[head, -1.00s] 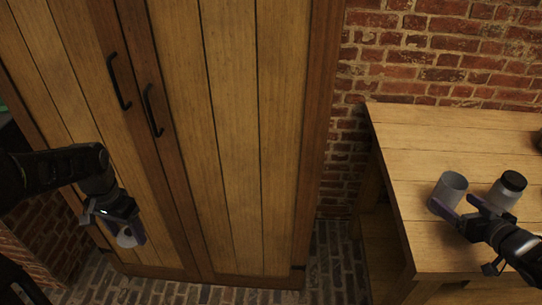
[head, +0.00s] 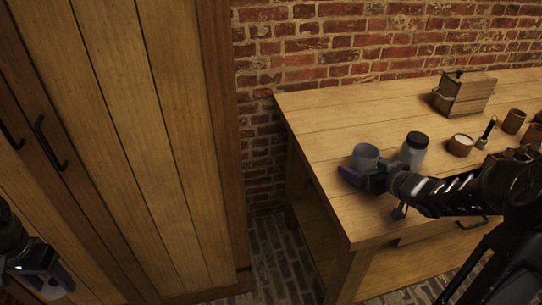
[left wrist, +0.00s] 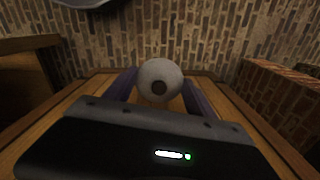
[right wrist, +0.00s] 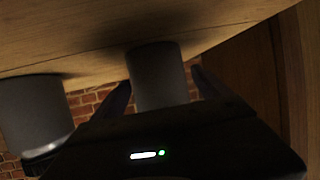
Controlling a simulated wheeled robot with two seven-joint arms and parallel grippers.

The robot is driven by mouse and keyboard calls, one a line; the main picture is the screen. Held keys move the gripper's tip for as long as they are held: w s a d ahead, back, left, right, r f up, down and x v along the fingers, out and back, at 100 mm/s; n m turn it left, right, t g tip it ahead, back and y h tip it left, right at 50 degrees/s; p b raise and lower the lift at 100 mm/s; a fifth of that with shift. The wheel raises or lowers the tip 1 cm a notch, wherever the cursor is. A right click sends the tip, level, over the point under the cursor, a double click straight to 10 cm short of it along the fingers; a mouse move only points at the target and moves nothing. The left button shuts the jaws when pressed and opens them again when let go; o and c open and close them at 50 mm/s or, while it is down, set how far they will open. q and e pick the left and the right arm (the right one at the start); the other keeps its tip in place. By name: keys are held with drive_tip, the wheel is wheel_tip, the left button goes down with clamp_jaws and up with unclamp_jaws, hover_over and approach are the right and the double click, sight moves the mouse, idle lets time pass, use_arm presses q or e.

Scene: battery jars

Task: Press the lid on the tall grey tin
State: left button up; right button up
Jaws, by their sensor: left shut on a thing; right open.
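An open grey tin (head: 365,158) stands upright near the table's left front corner. My right gripper (head: 362,178) is open at this tin, low down. In the right wrist view the tin (right wrist: 157,75) stands between the two spread fingers, with gaps at both sides. My left gripper (head: 46,284) is at the lower left, away from the table and in front of the cabinet. It is shut on a pale round lid (left wrist: 160,80) with a dark centre, which also shows in the head view (head: 53,290).
A second grey tin with a black top (head: 414,150) stands close to the right of the open one. A wooden box (head: 464,94), a small brown cup with white contents (head: 460,145) and other brown cups are further right on the table (head: 330,115). The tall wooden cabinet (head: 150,130) fills the left.

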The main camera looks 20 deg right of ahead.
drive_tip(key=shift+c, duration=0.2)
drive_tip(key=c, duration=1.5)
drive_tip(key=shift+o, duration=0.2)
drive_tip(key=shift+r, duration=0.1)
